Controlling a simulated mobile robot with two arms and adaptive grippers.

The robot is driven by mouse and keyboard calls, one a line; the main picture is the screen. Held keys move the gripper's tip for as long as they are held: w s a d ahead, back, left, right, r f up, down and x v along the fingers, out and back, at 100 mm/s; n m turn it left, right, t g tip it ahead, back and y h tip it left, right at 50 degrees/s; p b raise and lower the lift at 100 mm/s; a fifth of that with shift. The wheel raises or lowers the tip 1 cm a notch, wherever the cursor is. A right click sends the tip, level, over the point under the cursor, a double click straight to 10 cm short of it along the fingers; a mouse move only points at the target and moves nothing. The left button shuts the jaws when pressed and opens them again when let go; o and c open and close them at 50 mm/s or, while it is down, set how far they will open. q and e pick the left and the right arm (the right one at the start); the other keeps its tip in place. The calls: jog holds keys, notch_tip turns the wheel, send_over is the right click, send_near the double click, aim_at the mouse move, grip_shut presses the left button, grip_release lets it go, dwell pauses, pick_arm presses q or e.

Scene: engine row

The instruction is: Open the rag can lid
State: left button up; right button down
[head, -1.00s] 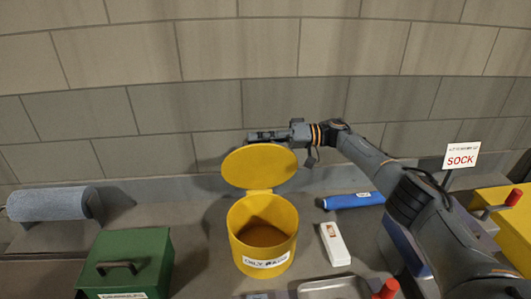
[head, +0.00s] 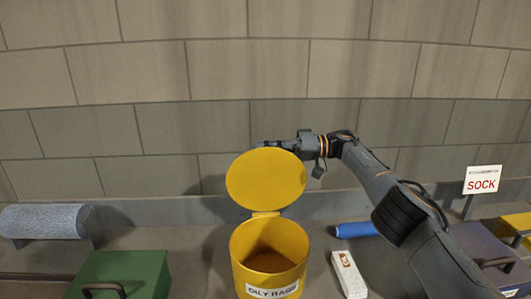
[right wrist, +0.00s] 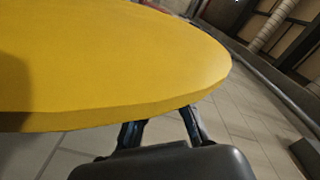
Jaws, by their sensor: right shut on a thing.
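The yellow rag can (head: 262,252) stands on the bench, its mouth open and its inside visible, with an "OILY RAGS" label on its front. Its round yellow lid (head: 265,180) stands up behind the mouth, joined at the back by a hinge. My right gripper (head: 268,144) is at the lid's top edge, partly hidden behind it, and is shut on the lid. In the right wrist view the lid (right wrist: 90,60) fills the upper left, with the dark fingers (right wrist: 160,128) at its edge. My left gripper is not in view.
A green box (head: 120,270) with a handle is left of the can, and a grey roll (head: 40,221) lies farther left. A white box (head: 348,275) and a blue object (head: 355,229) lie to the right. A "SOCK" sign (head: 482,180) stands far right. The block wall (head: 180,75) is behind.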

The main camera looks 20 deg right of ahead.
jog(key=shift+f, duration=0.35)
jog(key=c, duration=1.5)
grip_release()
jog(key=shift+o, duration=0.7)
jog(key=shift+w+f, duration=0.15)
jog(key=shift+w, duration=0.1)
jog(key=shift+r, duration=0.25)
notch_tip(320, 180, up, 10)
jog(key=shift+f, duration=0.1)
jog(key=shift+s, duration=0.1)
